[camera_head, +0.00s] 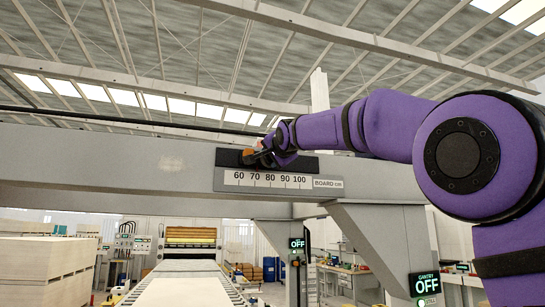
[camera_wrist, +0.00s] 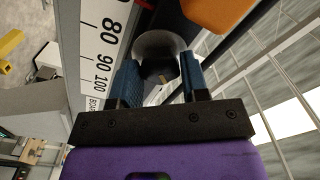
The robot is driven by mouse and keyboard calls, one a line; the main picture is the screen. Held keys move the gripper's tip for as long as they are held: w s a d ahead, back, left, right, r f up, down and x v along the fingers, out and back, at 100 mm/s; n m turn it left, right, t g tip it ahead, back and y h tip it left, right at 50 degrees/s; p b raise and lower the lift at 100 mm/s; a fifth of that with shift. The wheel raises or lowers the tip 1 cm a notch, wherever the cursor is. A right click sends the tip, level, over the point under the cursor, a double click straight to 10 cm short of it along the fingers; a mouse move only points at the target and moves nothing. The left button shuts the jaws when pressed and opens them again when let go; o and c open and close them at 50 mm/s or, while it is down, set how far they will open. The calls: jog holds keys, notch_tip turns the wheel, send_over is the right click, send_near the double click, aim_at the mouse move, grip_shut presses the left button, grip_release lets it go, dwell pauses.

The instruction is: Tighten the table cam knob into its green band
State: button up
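An orange piece (camera_wrist: 217,12) lies just beyond; an orange-brown piece also shows beside my gripper in the head view (camera_head: 247,156). I see no green band and cannot pick out a table cam knob for certain.
The grey beam (camera_head: 120,165) crosses the view, with a support bracket (camera_head: 385,235) below. A gantry panel (camera_head: 425,284) and another panel (camera_head: 296,244) both read OFF. A long pale table (camera_head: 190,285) runs beneath. Stacked boards (camera_head: 40,265) stand at left.

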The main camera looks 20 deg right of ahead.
jog(key=shift+m, duration=1.1)
jog(key=o, duration=0.9)
jog(key=shift+s, duration=0.1)
jog(key=shift+s, duration=5.35)
jog(key=shift+f, duration=0.1)
